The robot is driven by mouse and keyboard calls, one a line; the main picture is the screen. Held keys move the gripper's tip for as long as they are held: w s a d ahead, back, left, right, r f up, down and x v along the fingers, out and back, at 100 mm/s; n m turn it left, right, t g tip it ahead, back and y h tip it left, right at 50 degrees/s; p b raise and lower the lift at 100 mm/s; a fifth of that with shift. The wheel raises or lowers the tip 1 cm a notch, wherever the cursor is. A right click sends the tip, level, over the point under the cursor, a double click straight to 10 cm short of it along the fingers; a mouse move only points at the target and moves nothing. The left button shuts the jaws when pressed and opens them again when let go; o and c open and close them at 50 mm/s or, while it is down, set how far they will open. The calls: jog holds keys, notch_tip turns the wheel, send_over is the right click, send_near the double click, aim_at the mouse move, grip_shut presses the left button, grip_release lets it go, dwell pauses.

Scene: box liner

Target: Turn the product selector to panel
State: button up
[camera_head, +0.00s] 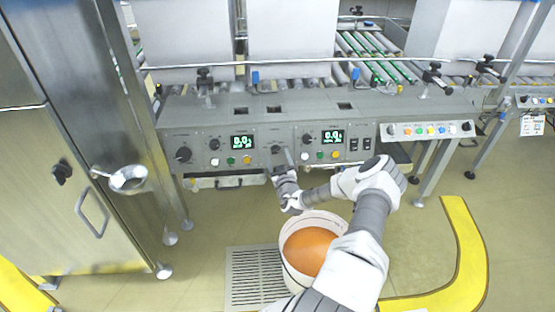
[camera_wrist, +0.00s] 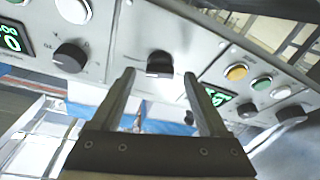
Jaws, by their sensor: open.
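A dark selector knob (camera_wrist: 160,63) sits alone in the middle of the grey control panel. It lies between and beyond my fingertips in the wrist view; contact cannot be told. In the head view this small knob (camera_head: 276,149) sits between two displays. I take it as the product selector, but its labels are too small to read. My gripper (camera_wrist: 159,74) is open and empty, its two fingers pointing at the panel on either side of the knob. In the head view my gripper (camera_head: 284,163) is just in front of the panel and partly covers the area below the knob.
A left display (camera_head: 242,142) and a right display (camera_head: 333,137) flank the knob, with several buttons and other knobs close by. A white bucket (camera_head: 285,254) with orange contents stands on the floor below my arm. A steel cabinet (camera_head: 60,130) stands at left.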

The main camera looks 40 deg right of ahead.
jog(key=shift+w+d, duration=0.25)
jog(key=shift+w, duration=0.2)
grip_shut()
